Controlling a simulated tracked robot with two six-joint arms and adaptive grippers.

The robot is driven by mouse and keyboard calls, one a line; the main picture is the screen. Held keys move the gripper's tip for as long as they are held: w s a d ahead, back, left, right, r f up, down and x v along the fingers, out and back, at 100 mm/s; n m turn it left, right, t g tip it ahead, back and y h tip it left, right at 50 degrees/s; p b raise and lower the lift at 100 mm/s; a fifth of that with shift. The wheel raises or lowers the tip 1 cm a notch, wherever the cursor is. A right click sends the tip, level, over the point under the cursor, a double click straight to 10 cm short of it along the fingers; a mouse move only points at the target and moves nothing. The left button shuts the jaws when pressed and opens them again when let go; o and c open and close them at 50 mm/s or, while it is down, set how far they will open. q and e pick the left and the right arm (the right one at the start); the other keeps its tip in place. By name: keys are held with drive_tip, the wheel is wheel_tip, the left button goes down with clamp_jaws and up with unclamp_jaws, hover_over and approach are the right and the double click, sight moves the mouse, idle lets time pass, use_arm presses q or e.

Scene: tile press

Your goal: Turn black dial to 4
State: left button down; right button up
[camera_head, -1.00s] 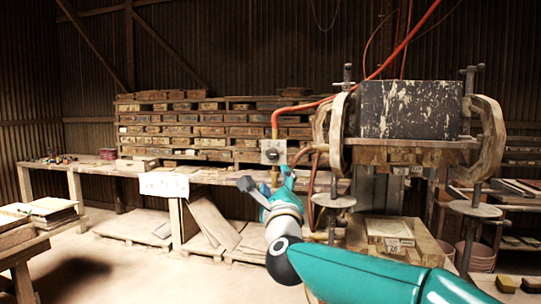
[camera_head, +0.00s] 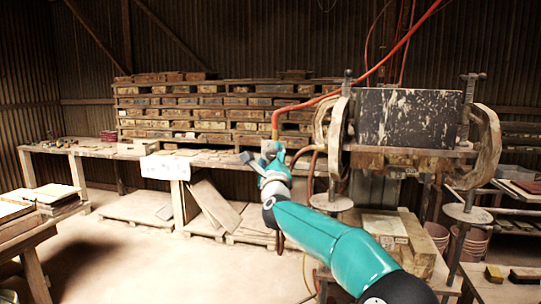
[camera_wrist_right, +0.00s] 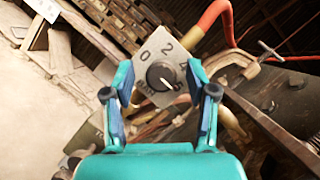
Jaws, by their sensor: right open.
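The black dial (camera_wrist_right: 161,76) is round and sits on a pale grey plate (camera_wrist_right: 150,48) that shows tilted in the right wrist view. Dark numerals 0 and 2 are legible on the plate; the marks on its right side are partly hidden by a fingertip. A white mark on the dial points to the lower right of that picture. My right gripper (camera_wrist_right: 160,84) is open, with one fingertip on each side of the dial; I cannot tell whether they touch it. In the head view my right gripper (camera_head: 264,157) covers the dial. My left gripper is not in view.
The press (camera_head: 408,118) with its dark block stands to the right of the dial. An orange hose (camera_head: 310,101) runs above the gripper. A shelf of bricks (camera_head: 200,102) and a long bench (camera_head: 95,149) stand behind. The floor (camera_head: 130,262) at left is clear.

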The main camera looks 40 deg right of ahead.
drive_tip(key=shift+c, duration=0.3)
clamp_jaws()
